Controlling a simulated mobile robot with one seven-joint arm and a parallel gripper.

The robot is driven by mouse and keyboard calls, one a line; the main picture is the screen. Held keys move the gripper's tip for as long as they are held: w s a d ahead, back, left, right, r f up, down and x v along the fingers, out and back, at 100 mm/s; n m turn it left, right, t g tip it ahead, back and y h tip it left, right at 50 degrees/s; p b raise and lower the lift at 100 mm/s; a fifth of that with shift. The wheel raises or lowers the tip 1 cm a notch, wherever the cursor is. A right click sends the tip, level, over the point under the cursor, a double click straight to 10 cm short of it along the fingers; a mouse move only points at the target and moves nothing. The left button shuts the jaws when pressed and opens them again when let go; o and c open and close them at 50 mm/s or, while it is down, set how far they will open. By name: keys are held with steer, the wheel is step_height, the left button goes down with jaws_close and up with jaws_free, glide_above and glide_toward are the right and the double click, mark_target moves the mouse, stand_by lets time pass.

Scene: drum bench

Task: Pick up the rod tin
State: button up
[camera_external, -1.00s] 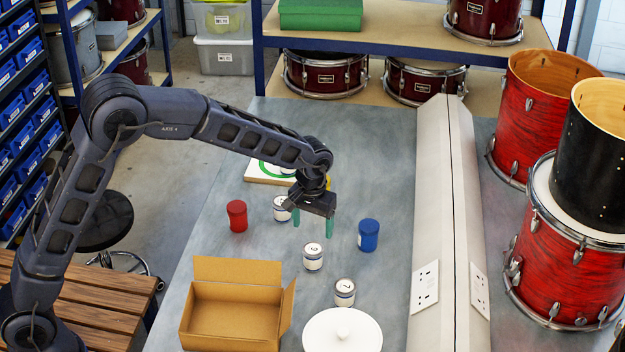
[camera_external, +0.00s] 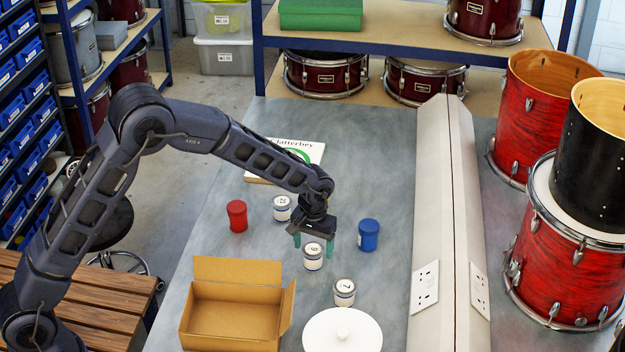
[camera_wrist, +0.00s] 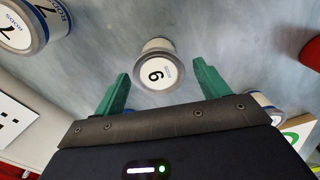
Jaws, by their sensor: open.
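Several white tins with blue bands stand upright on the grey bench. The middle tin (camera_external: 313,257), numbered 9 or 6, stands below my gripper (camera_external: 313,244). In the wrist view this tin (camera_wrist: 157,66) shows its numbered lid with small print, just past and between the green fingertips (camera_wrist: 161,75). My gripper is open and empty, with its fingers pointing down. A tin marked 7 (camera_external: 344,292) stands nearer the front, and it shows at upper left in the wrist view (camera_wrist: 22,25). Another tin (camera_external: 282,208) stands behind on the left. Which number the task means is unclear.
A red tin (camera_external: 237,216) and a blue tin (camera_external: 368,235) flank the group. An open cardboard box (camera_external: 237,310) and a white round lid (camera_external: 342,332) are at the front. A white raised duct (camera_external: 445,200) runs along the right. A printed board (camera_external: 312,152) lies behind.

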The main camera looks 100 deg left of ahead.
mark_target(314, 248)
step_height(314, 248, down, 4)
steer(key=shift+d+r, duration=0.1)
steer(key=shift+r, duration=0.1)
steer(key=shift+c, duration=0.4)
steer(key=c, duration=0.9)
steer(key=shift+r, duration=0.2)
